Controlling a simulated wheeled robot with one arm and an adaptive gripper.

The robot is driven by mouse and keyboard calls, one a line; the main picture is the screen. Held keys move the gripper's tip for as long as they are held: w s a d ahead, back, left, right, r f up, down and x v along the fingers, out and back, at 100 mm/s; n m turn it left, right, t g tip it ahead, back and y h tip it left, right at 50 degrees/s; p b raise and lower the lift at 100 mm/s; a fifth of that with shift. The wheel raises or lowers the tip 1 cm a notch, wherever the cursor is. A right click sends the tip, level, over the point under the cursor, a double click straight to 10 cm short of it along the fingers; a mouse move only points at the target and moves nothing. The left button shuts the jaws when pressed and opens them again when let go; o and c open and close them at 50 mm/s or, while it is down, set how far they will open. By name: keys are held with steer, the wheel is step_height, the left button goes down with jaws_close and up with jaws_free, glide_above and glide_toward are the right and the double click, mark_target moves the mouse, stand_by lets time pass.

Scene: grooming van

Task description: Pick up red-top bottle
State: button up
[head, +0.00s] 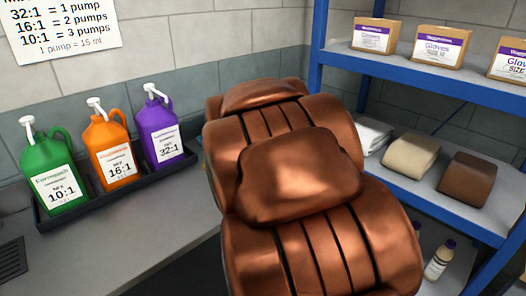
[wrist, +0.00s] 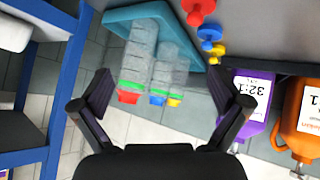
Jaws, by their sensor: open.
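In the wrist view, a clear bottle (wrist: 138,62) with a green collar and a red top (wrist: 129,97) stands at the left of a small group. A blue-top bottle (wrist: 158,98) and a yellow-top bottle (wrist: 174,100) are close beside it, to its right. My gripper (wrist: 171,95) is open, with its two dark fingers apart at either side of the view. The bottles appear between the fingers, beyond them, and the red top lies nearer the left finger. I see no contact. The red-top bottle does not show in the head view, where my arm hides the middle.
A teal tray (wrist: 118,20) is by the bottles, with loose red, blue and yellow pieces (wrist: 210,33) nearby. Green (head: 55,175), orange (head: 110,150) and purple (head: 161,128) pump jugs stand in a dark tray. A blue shelf (head: 450,90) with boxes and towels stands right.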

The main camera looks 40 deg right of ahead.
steer(key=w+d+n+t+y+b, duration=0.25)
steer(key=w+d+t+b, duration=0.2)
steer(key=d+t, duration=0.85)
steer(key=w+d+f+g+p, duration=0.1)
steer(key=w+d+g+p, duration=0.1)
steer(key=w, duration=0.6)
steer(key=shift+w+d+f+y, duration=0.2)
steer(key=shift+f+y, duration=0.15)
steer(key=c, duration=1.3)
steer(key=shift+o, duration=0.2)
